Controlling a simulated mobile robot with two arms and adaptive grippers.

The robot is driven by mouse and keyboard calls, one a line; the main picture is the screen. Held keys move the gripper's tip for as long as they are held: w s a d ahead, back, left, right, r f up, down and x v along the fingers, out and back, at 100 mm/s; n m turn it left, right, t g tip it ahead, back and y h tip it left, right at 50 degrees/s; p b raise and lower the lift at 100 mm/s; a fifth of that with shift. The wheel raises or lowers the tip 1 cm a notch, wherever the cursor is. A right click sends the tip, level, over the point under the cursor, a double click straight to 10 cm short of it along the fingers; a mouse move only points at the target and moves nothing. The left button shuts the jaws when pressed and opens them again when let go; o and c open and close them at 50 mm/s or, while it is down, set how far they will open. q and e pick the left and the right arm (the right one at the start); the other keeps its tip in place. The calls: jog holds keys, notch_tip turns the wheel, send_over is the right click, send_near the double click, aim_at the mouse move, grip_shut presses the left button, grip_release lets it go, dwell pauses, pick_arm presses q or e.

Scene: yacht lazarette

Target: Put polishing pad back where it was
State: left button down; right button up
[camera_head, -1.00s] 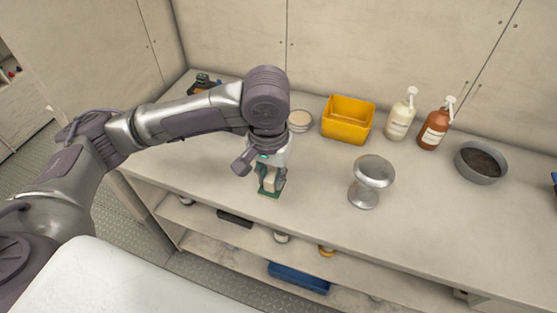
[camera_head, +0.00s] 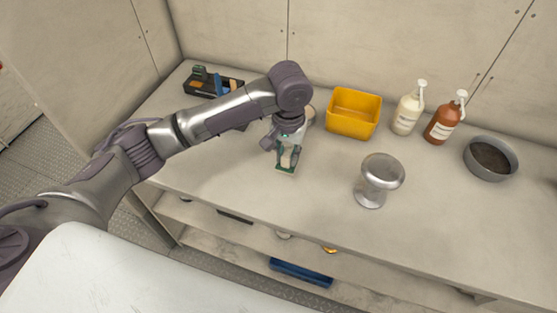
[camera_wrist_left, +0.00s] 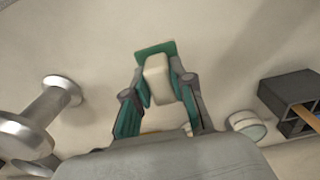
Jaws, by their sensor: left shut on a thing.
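My left gripper (camera_head: 286,157) is shut on a cream block with a flat green face, which looks like the polishing pad (camera_head: 285,169). It is held over the bench top, near its front edge. In the left wrist view the cream block (camera_wrist_left: 157,82) sits between the fingers (camera_wrist_left: 160,100), with its green plate beyond the fingertips. Whether the pad touches the bench is unclear. My right gripper is not in view.
A black caddy (camera_head: 199,88) with a blue item stands at the back left. A round tin (camera_head: 312,110) is partly hidden behind my gripper. A yellow bin (camera_head: 352,126), two pump bottles (camera_head: 408,115), a grey bowl (camera_head: 489,174) and a silver pedestal piece (camera_head: 380,175) stand to the right.

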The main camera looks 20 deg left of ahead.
aim_at(279, 164)
pick_arm(q)
jog(key=shift+w+a+f, duration=0.25)
jog(key=shift+a+f, duration=0.6)
jog(key=shift+a, duration=0.25)
jog(key=shift+f+p, duration=0.55)
jog(key=shift+f, duration=1.3)
jog(key=shift+f, duration=0.15)
jog(key=c, duration=1)
grip_release()
notch_tip(279, 164, up, 12)
jog(key=shift+r+b, duration=0.2)
jog(key=shift+b, duration=0.7)
jog(key=shift+s+f, duration=0.1)
